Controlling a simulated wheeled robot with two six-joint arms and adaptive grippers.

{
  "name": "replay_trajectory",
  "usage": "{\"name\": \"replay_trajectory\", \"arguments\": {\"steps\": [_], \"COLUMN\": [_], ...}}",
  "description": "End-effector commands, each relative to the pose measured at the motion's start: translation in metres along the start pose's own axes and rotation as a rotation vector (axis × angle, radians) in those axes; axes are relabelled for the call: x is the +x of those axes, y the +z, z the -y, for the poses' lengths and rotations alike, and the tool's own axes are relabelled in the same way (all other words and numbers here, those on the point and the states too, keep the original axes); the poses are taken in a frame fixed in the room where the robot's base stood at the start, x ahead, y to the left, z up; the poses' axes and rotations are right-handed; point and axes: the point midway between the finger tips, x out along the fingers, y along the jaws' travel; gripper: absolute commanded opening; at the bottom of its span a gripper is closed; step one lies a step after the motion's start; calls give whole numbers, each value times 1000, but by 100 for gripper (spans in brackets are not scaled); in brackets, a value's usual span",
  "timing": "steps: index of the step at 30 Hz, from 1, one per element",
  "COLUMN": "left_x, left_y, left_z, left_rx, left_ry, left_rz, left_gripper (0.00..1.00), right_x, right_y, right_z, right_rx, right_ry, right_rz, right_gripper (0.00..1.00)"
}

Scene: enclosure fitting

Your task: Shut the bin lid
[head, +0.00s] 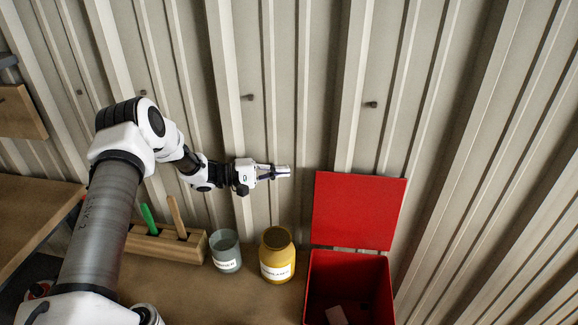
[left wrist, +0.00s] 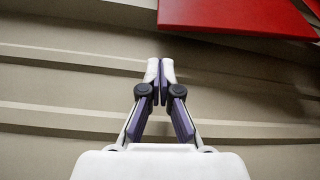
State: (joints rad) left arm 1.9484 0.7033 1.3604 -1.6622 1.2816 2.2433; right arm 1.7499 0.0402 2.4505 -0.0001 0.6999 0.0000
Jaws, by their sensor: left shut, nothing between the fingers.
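The red bin (head: 349,290) stands at the right end of the bench in the head view. Its red lid (head: 359,210) stands raised, hinged at the back of the bin, near the corrugated wall. A pale piece lies inside the bin. My left gripper (head: 288,172) is shut and empty, to the left of the lid's upper left corner and apart from it. In the left wrist view the closed fingertips (left wrist: 160,66) point toward the wall, and part of the red lid (left wrist: 240,14) shows at the top right. My right gripper is not in view.
A yellow labelled jar (head: 277,256) and a grey-green cup (head: 225,251) stand left of the bin. Farther left, a wooden block (head: 165,243) holds a green-handled and a wooden-handled tool. The ribbed wall (head: 300,100) has small knobs and rises close behind.

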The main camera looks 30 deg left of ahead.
Motion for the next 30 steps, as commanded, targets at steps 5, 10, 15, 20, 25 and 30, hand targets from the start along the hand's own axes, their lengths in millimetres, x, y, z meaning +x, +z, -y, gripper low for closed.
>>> {"name": "replay_trajectory", "arguments": {"steps": [5, 10, 15, 20, 25, 30], "left_x": [38, 67, 80, 81, 81, 84], "left_y": [2, 1, 1, 0, 0, -1], "left_z": [0, 0, 0, 1, 1, 1], "left_rx": [0, 1, -1, -1, 0, 16], "left_ry": [-4, -3, 0, 0, 0, 5], "left_rz": [4, 2, 0, 0, 0, 1], "left_gripper": [0, 0, 0, 0, 0, 0], "right_x": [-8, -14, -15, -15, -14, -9], "right_y": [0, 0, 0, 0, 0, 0], "right_z": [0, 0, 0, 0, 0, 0], "right_rx": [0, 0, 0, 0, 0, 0], "right_ry": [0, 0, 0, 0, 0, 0], "right_rz": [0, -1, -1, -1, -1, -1], "right_gripper": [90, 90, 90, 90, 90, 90]}}
